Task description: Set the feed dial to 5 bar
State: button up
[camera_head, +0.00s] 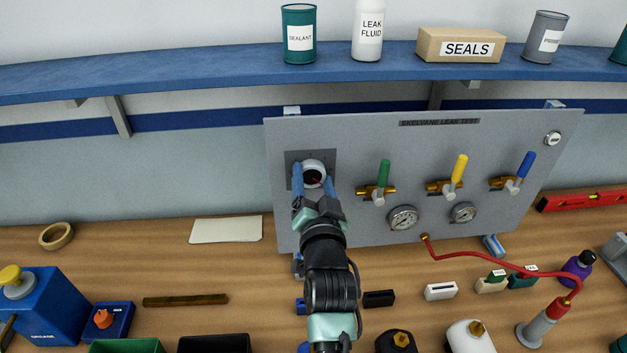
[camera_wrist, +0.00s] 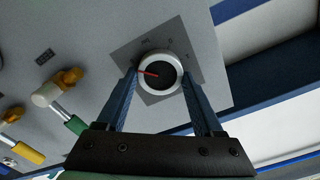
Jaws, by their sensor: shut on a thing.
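The feed dial (camera_head: 313,173) is a round knob with a pale ring and a dark face, on a dark square plate at the left of the grey test panel (camera_head: 360,145). In the wrist view the dial (camera_wrist: 159,74) shows a red pointer line towards the picture's left; the plate's marks are too small to read. My gripper (camera_head: 313,182) is at the dial, and in the wrist view its two blue fingers (camera_wrist: 160,80) stand on opposite sides of the ring, shut on it. My fingers and arm hide part of the plate.
Green (camera_head: 384,173), yellow (camera_head: 459,168) and blue (camera_head: 526,164) valve levers stand right of the dial, above two gauges (camera_head: 403,218). A red hose (camera_head: 480,258) runs from the panel to the bench. A blue shelf (camera_head: 200,72) with containers is above. Bench items surround my arm.

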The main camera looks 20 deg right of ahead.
jog(key=shift+n, duration=0.3)
jog(key=n+b, duration=0.2)
jog(key=shift+f+n, duration=0.15)
jog(key=shift+n, duration=0.15)
jog(key=n+b, duration=0.3)
jog(key=n, duration=0.2)
jog(key=shift+a, duration=0.15)
jog(key=shift+n, duration=0.3)
jog(key=o, duration=1.4)
jog(key=b+v, duration=0.3)
jog(key=v, duration=1)
jog(key=shift+r, duration=0.2)
